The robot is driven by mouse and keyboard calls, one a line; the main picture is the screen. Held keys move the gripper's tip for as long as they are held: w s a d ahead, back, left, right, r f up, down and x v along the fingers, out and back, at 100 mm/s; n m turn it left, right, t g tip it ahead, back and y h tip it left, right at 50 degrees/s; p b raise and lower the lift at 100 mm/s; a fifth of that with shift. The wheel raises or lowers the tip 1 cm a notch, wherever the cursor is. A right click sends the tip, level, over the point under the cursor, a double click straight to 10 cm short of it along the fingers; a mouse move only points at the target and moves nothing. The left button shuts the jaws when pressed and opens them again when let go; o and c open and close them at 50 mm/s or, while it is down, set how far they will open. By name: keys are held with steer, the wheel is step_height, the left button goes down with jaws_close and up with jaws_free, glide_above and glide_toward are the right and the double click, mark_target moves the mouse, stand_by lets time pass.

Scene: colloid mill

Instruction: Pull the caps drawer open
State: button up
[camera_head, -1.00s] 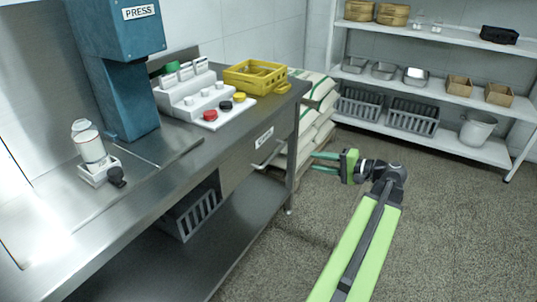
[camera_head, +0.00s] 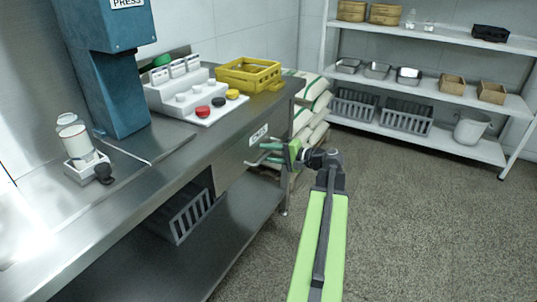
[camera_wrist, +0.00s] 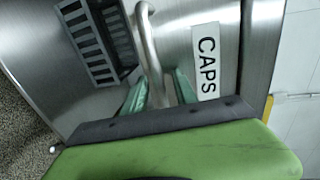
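The caps drawer (camera_head: 236,168) is a steel front under the worktop, with a white CAPS label. It looks shut. In the wrist view the drawer front (camera_wrist: 185,20) fills the middle, with the CAPS label on the right. Its bent steel bar handle (camera_wrist: 149,45) runs down between my two green fingers. My gripper (camera_head: 264,154) is at the drawer front, by the handle. In the wrist view my gripper (camera_wrist: 160,88) has its fingers apart, one on each side of the bar. A gap shows on the bar's right; contact on the left is unclear.
On the worktop (camera_head: 130,195) stand a blue press (camera_head: 115,75), a white stand with coloured caps (camera_head: 180,97) and a yellow crate (camera_head: 248,76). A grey crate (camera_head: 182,215) sits on the lower shelf. Stacked sacks (camera_head: 312,115) stand behind my gripper. The floor at right is clear.

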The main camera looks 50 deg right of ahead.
jaws_close()
steer(key=shift+d, duration=0.15)
stand_by(1.3)
